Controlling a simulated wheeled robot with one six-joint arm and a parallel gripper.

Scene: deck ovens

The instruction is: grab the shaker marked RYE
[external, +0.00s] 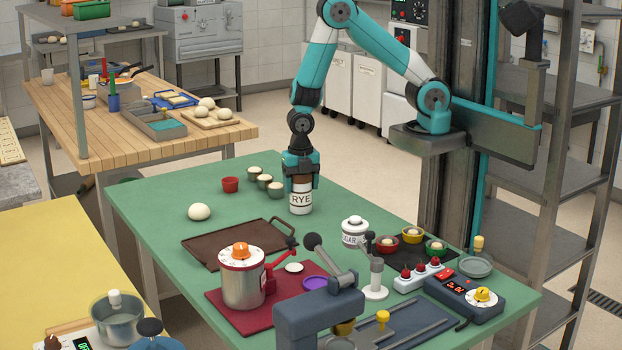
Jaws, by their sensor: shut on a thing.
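The RYE shaker (301,202) stands upright on the green table, with a white label reading RYE and a brown upper part. My gripper (301,178) comes down from above and is shut on the shaker's upper part. The shaker's top is hidden between the fingers. Its base appears to be at the table surface; I cannot tell whether it is touching.
Several small cups (265,181) stand just left of the shaker, beside a red cup (230,184). A dough ball (199,212) and brown tray (240,243) lie further left and in front. Green table (365,205) is clear right of the shaker.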

